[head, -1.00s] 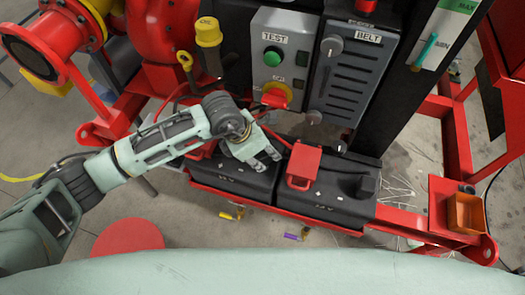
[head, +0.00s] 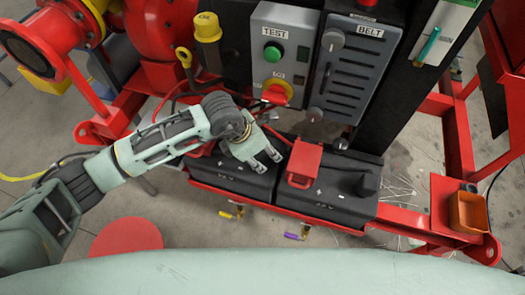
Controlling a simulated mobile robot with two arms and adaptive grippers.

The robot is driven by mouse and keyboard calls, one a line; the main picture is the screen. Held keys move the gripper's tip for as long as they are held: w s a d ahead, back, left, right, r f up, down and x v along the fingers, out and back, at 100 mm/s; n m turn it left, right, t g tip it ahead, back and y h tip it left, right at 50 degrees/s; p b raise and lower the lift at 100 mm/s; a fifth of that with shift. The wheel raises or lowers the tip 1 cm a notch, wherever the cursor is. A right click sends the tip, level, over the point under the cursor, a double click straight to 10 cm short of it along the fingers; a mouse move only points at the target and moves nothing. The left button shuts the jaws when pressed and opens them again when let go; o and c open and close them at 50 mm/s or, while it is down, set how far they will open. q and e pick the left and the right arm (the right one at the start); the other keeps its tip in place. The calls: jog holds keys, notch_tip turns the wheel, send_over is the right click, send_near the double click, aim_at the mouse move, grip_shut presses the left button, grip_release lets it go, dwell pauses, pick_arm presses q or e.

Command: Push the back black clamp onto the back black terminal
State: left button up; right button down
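Two black batteries stand side by side in a red tray, the left battery (head: 228,181) and the right battery (head: 335,205). A black knob-like piece (head: 368,184) is on the right battery's right end; I cannot tell whether it is the black clamp or a terminal cover. My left gripper (head: 268,162) is over the back right part of the left battery, its two fingertips apart and pointing down. I see nothing between them. The gripper and wrist hide part of that battery's top. I cannot make out the back black clamp or back black terminal. My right gripper is out of view.
A raised red cover (head: 304,163) stands on the right battery, just right of my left gripper. Behind are the TEST box (head: 278,50) with a red-yellow switch and the grey BELT panel (head: 355,70). An orange bin (head: 468,212) sits on the red frame at right.

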pick_arm(q)
jog(key=shift+o, duration=1)
jog(key=v, duration=1.2)
